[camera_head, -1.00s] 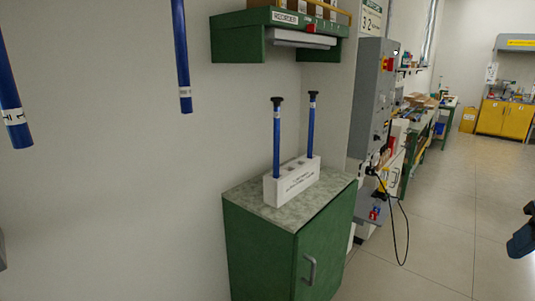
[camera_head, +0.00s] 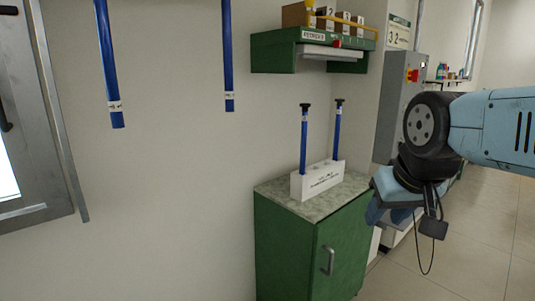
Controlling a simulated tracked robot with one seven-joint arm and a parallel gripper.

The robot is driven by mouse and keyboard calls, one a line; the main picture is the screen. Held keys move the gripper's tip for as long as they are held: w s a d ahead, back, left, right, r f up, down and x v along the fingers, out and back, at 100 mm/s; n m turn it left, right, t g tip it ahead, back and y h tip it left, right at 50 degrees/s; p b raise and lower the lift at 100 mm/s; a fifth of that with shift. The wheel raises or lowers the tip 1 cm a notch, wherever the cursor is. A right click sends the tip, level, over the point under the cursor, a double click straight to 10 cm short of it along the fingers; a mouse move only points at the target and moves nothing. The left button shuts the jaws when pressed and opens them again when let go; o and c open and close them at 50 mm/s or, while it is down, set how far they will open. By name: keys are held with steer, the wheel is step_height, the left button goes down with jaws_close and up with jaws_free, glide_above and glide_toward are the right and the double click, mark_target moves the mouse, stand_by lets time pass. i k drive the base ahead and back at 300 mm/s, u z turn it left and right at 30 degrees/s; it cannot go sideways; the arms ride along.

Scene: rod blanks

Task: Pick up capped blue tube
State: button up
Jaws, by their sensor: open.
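Two slim blue tubes with black caps stand upright in a white block holder (camera_head: 318,183). The left capped tube (camera_head: 303,145) and the right capped tube (camera_head: 337,135) each carry a pale label band below the cap; their lower ends are hidden in the holder. The holder stands on the speckled top of a green cabinet (camera_head: 284,240). My gripper (camera_head: 380,212) is at the right, nearer the camera, pointing down and left beside the cabinet's right edge. It is open, holds nothing visible and is apart from both tubes.
Two longer blue tubes hang at upper left, a left one (camera_head: 107,70) and a right one (camera_head: 228,60). A green shelf (camera_head: 275,55) with small boxes juts out above the holder. A grey electrical box (camera_head: 395,100) is behind my arm. A metal-framed door or window (camera_head: 45,120) is at far left.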

mark_target(304, 106)
steer(key=u, duration=0.7)
steer(key=i, duration=1.05)
steer(key=z, duration=0.05)
